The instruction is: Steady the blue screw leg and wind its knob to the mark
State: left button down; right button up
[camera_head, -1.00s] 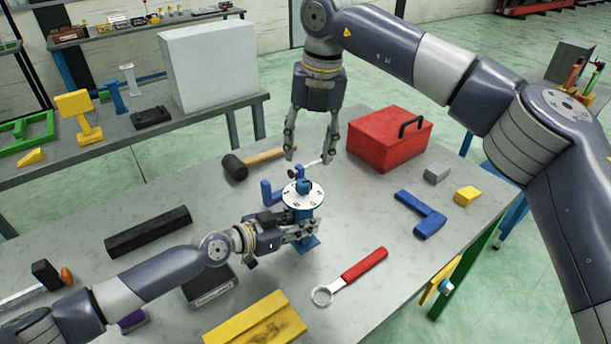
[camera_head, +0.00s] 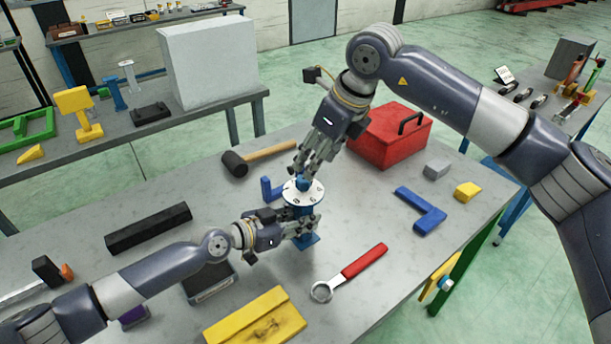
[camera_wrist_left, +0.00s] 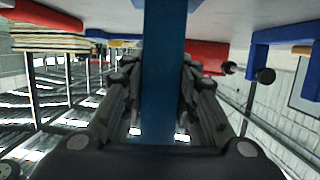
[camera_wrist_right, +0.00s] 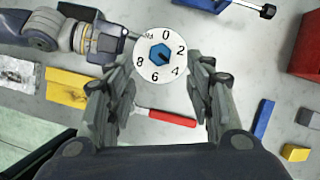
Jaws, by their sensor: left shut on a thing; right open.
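The blue screw leg (camera_head: 305,240) stands upright on the table. My left gripper (camera_head: 304,226) is shut on its column from the left; the left wrist view shows the column (camera_wrist_left: 163,75) between the fingers. On top is a white numbered dial (camera_wrist_right: 147,69) with a blue hexagonal knob (camera_wrist_right: 161,56) at its centre, bearing a dark mark that seems to point between 2 and 4. My right gripper (camera_head: 301,172) is open, pointing down just above the knob. In the right wrist view, its fingers lie on either side of the dial; contact is not visible.
A blue clamp-like part (camera_head: 267,189) is close behind the leg. A mallet (camera_head: 236,163) and red toolbox (camera_head: 385,145) lie farther back. A red-handled ring wrench (camera_head: 362,262) and yellow block (camera_head: 255,318) are in front. A blue angled part (camera_head: 425,215) is right.

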aim_at(305, 179)
jog(key=x, duration=0.7)
jog(key=shift+f, duration=0.25)
jog(key=c, duration=1.1)
